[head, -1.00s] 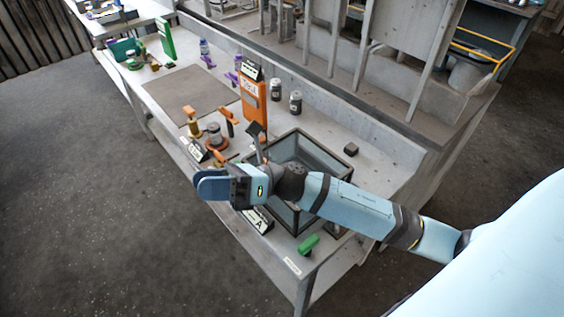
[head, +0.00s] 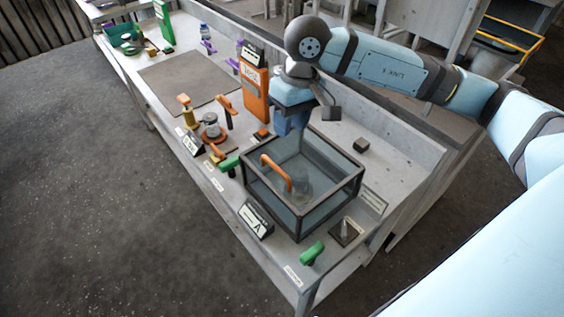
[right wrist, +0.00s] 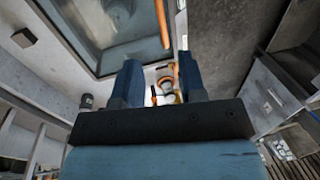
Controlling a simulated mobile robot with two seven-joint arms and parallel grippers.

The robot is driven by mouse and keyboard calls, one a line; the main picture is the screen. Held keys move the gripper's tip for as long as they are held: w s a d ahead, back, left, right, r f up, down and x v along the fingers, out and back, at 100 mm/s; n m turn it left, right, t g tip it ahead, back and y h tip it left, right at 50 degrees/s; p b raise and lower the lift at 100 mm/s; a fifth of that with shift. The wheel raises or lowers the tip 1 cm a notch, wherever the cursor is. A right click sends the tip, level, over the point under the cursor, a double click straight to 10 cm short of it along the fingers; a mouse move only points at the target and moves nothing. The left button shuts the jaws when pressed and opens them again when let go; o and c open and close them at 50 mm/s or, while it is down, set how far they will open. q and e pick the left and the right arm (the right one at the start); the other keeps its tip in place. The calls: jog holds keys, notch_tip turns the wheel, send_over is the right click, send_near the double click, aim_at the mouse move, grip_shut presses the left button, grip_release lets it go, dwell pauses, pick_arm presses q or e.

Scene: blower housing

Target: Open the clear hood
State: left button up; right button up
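The clear hood (head: 322,193) is a dark-framed box with clear panels on the near part of the bench. It looks closed, and a rounded thing shows dimly inside. Its orange handle (head: 275,172) stands at the left side. My right gripper (head: 290,125) points down at the hood's far left corner, apart from the handle. In the right wrist view its two blue fingers (right wrist: 160,78) are spread with nothing between them. The hood's frame (right wrist: 115,70) shows at upper left there, with an orange bar, seemingly the handle (right wrist: 164,24), at its edge. My left gripper is out of view.
An orange post (head: 255,92) stands close left of my right gripper. A green-topped part (head: 312,253) and a sign marked A (head: 256,220) are at the bench's near edge. Small orange-handled parts (head: 217,150) stand left of the hood. A grey mat (head: 188,82) lies clear farther back.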

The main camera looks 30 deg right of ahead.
aim_at(280, 170)
jog(key=f, duration=0.3)
jog(key=a+f+p, duration=0.1)
jog(key=f, duration=0.3)
jog(key=a+f, duration=0.1)
jog(key=f, duration=0.3)
jog(key=shift+s+a+f, duration=0.15)
jog(key=shift+f, duration=0.1)
jog(key=shift+c, duration=0.2)
grip_shut()
